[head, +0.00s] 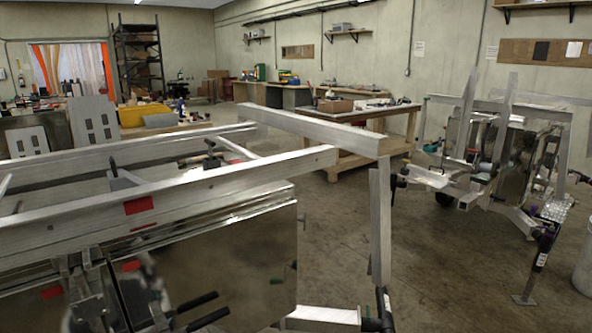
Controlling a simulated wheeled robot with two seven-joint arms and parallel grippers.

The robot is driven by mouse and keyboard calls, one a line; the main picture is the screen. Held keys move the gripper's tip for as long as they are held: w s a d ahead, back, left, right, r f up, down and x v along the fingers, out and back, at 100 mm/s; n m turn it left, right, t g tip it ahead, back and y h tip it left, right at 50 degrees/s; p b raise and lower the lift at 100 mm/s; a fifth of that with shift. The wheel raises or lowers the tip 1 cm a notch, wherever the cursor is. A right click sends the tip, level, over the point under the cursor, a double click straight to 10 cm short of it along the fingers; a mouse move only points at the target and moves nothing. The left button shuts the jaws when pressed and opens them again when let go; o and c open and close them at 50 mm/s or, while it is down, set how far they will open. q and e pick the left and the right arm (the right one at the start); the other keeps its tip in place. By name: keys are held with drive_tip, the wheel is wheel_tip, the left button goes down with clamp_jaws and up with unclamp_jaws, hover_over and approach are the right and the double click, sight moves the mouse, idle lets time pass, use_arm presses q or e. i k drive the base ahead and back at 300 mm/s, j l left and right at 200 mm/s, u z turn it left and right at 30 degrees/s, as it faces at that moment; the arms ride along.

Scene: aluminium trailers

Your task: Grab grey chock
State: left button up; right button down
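I cannot make out a grey chock for certain. A small grey wedge-like piece (124,180) shows inside the near trailer's frame, beside a dark upright part; its exact shape is unclear. The near aluminium trailer (170,207) fills the left and middle, with long rails and a shiny side panel (225,255). Two black bars (197,301) stick out at the bottom in front of this panel; I cannot tell what they belong to. Neither of my grippers can be made out in the head view. The floor behind the panel is hidden.
A second aluminium trailer (500,140) stands at the right. A wooden workbench (370,130) stands behind the near trailer. Grey slotted panels (95,122) and a yellow bin (145,114) are at the left. Concrete floor (440,265) is open between the trailers.

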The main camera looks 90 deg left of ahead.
sight(118, 179)
drive_tip(key=u, duration=3.75)
